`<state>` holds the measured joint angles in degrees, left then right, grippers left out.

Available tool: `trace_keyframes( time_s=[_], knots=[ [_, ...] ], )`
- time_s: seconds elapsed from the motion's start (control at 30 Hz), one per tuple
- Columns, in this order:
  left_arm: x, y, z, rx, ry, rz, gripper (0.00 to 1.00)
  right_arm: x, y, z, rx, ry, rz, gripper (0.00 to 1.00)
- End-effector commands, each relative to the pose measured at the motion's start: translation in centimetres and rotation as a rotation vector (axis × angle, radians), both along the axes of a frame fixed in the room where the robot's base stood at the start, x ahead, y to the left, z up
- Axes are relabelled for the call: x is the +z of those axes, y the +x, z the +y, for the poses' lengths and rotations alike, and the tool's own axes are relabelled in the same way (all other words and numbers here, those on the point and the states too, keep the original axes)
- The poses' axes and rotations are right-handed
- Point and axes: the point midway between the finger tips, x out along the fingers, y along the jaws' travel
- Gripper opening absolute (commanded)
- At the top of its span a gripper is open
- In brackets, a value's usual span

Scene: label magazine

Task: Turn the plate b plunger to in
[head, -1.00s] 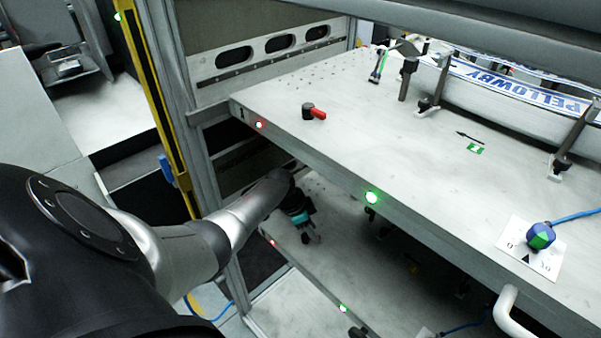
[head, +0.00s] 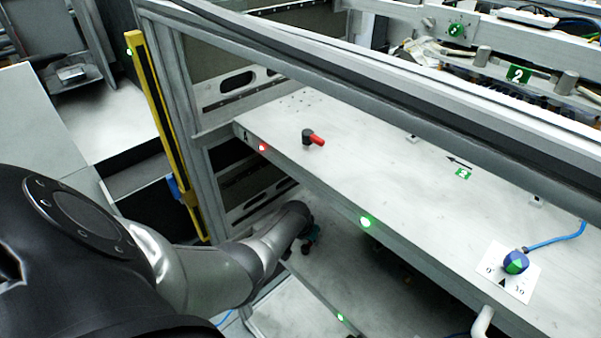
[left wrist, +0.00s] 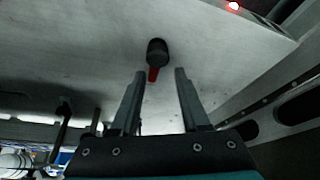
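A black plunger with a red handle (head: 313,138) stands on the upper plate (head: 375,175) near its left end. In the left wrist view, a black plunger with a red handle (left wrist: 157,52) stands on a pale plate (left wrist: 90,55), just beyond the fingertips. Its red handle points toward my gripper. My left gripper (left wrist: 160,74) is open and empty, with its two fingers apart. The plunger by the gripper is hidden in the head view. My right gripper is not in view.
A grey frame beam (head: 400,90) crosses above the upper plate. A blue and green knob (head: 515,262) with a dial card sits at the plate's right front. Green lamps (head: 365,221) mark plate edges. A yellow post (head: 165,135) stands left. The upper plate's middle is clear.

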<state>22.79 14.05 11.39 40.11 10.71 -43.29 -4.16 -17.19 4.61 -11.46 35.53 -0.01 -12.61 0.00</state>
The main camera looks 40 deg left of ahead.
Motion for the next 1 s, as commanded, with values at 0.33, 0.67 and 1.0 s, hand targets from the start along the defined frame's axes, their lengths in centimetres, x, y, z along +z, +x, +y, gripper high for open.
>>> trace_keyframes(
  time_s=[0.33,0.67,1.0],
  knots=[
    [0.0,-0.1,0.3,0.249,-0.001,-0.003,0.45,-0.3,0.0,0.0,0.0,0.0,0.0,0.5],
    [-0.1,-0.4,0.7,0.509,-0.001,-0.002,0.45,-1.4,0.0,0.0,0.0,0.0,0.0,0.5],
    [2.3,-1.1,0.3,0.672,0.0,-0.003,0.45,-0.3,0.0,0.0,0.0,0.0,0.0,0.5]
  ],
)
